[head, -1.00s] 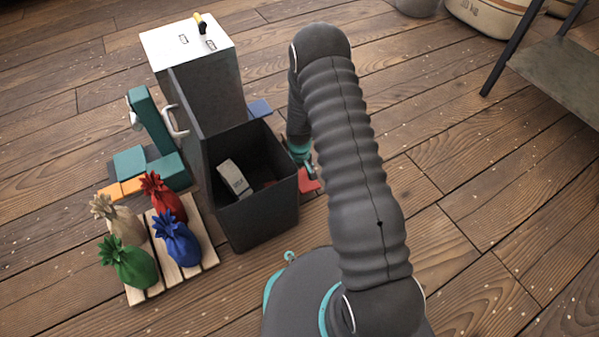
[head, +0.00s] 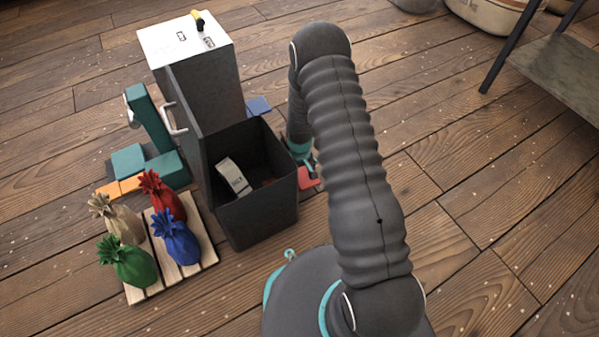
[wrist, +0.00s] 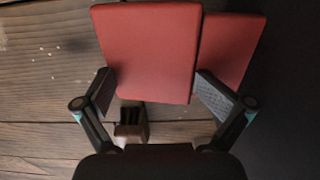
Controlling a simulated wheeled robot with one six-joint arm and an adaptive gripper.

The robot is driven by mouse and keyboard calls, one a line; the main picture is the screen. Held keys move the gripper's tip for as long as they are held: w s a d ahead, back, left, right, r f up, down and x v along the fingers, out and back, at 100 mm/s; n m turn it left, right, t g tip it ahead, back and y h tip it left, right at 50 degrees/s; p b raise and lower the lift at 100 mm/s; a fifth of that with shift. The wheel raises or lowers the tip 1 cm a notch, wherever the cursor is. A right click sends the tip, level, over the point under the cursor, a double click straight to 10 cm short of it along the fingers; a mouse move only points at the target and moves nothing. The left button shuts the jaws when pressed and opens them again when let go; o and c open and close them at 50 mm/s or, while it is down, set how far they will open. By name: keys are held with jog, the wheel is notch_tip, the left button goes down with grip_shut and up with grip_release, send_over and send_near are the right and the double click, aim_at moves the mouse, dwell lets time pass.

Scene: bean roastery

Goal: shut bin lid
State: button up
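The dark grey bin (head: 262,218) stands open on the floor, left of my arm. A pale box (head: 233,177) with dark print lies inside it; deeper contents are too dark to tell. The lid (head: 185,108) appears to be the upright dark panel at the bin's back left edge, with a pale handle (head: 173,119) on its outer side. My gripper (wrist: 158,95) is low on the bin's right side, mostly hidden by my arm in the head view. Its fingers are spread and empty in the wrist view, with flat red pieces (wrist: 148,52) beyond them.
A grey cabinet with a white top (head: 182,38) stands behind the bin. A teal machine (head: 150,125) and a pallet (head: 190,268) with several coloured sacks are at left. A small brown object (wrist: 132,128) shows between the fingers.

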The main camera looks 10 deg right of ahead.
jog(key=shift+s+a, duration=0.1)
jog(key=shift+a, duration=0.05)
jog(key=shift+r, duration=0.45)
notch_tip(320, 180, up, 11)
dwell(0.3)
notch_tip(320, 180, up, 5)
jog(key=d+p, duration=0.2)
notch_tip(320, 180, down, 14)
jog(key=shift+s+a+r+b, duration=0.15)
jog(key=shift+r+b, duration=0.1)
jog(key=shift+b, duration=0.8)
